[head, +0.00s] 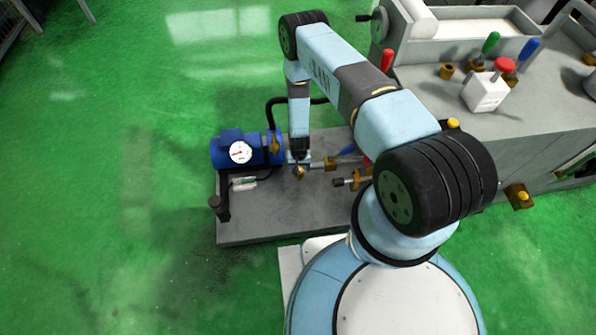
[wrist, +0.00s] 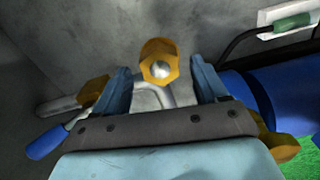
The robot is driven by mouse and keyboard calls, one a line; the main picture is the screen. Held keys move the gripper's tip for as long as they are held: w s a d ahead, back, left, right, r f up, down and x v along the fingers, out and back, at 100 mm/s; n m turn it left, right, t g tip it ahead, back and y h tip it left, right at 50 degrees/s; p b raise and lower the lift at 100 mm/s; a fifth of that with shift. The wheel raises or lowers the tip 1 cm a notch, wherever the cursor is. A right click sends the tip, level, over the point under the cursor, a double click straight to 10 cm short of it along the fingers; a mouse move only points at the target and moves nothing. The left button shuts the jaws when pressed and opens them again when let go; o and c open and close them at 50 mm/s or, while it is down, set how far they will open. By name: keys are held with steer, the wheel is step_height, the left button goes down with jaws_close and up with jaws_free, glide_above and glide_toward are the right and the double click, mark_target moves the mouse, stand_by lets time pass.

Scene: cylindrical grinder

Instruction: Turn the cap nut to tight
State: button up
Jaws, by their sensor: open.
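The brass cap nut (wrist: 158,62) shows in the wrist view at the upper middle, with flat sides and a bright spot on its end. My gripper (wrist: 160,76) is open, with one blue finger to each side of the nut and visible space between. I cannot tell how deep the fingers reach along the nut. In the head view my gripper (head: 299,160) points down over the grey base plate, and the brass nut (head: 299,173) shows just below it. A grey fitting behind the nut is partly hidden by the gripper body.
A blue motor or pump (head: 228,148) with a white gauge (head: 240,152) stands left of my gripper. Brass fittings (head: 352,181) and a blue-handled valve (wrist: 48,142) lie on the other side. The grinder (head: 490,120) fills the right. The green floor at left is clear.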

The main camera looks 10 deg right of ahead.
steer(key=shift+f, duration=1.45)
steer(key=shift+c, duration=0.2)
